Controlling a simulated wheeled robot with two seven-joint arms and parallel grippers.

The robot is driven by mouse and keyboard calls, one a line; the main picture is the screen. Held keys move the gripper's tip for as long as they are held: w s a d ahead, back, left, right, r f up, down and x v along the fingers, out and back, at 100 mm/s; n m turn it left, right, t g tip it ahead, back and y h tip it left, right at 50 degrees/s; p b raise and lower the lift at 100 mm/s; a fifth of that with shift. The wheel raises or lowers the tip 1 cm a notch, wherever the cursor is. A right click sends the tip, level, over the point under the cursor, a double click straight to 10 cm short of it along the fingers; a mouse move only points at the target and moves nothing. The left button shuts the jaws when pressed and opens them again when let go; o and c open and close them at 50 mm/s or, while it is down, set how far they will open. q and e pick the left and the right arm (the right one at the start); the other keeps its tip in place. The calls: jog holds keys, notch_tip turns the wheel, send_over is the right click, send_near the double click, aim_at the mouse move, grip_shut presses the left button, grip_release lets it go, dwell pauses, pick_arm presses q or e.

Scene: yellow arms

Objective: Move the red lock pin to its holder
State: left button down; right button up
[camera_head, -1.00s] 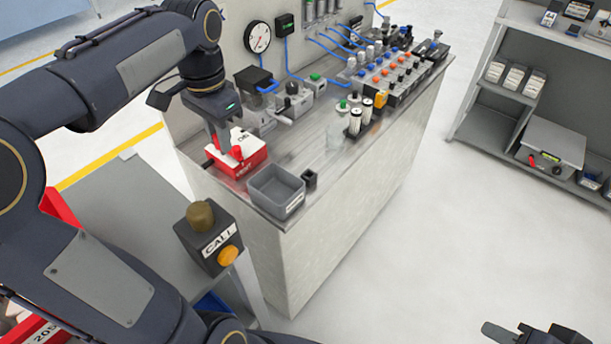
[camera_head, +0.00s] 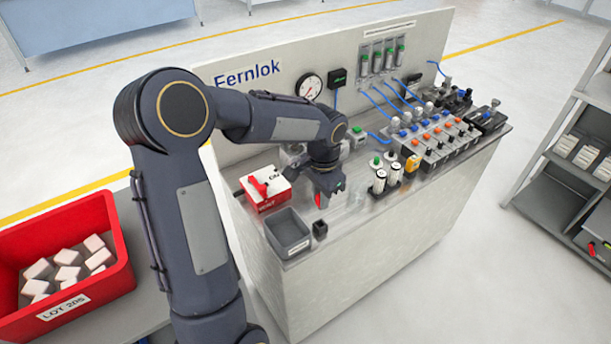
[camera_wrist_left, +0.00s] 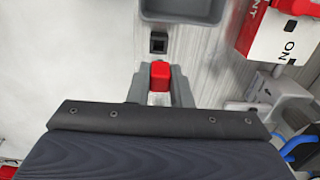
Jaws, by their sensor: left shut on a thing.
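My left gripper (camera_head: 325,197) is shut on the red lock pin (camera_head: 319,201) above the bench, behind the small black square holder (camera_head: 320,228). In the left wrist view the pin (camera_wrist_left: 160,76) sits between the two grey fingers (camera_wrist_left: 160,88). The holder (camera_wrist_left: 158,42) lies just beyond the fingertips there, with its dark square opening clear. The pin and holder look apart; the height of the pin above the bench is hard to tell. My right gripper is out of view.
A grey bin (camera_head: 288,236) stands left of the holder at the bench's front edge. A red and white valve box (camera_head: 265,190) with a red handle is behind the bin. White-topped cylinders (camera_head: 379,182) stand to the right. A red crate (camera_head: 60,262) is far left.

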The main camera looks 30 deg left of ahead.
pick_arm(q)
jog(key=shift+w+d+f, duration=0.1)
jog(key=shift+d+f, duration=0.05)
jog(key=shift+f, duration=0.05)
jog(key=shift+f+b, duration=0.85)
jog(key=shift+f, duration=0.1)
jog(key=shift+f+b, duration=1.35)
jog(key=shift+f, duration=0.45)
jog(key=shift+f+b, duration=0.85)
jog(key=shift+f, duration=0.25)
jog(key=shift+r, duration=0.1)
jog(key=c, duration=1.2)
grip_release()
jog(key=shift+c, duration=0.2)
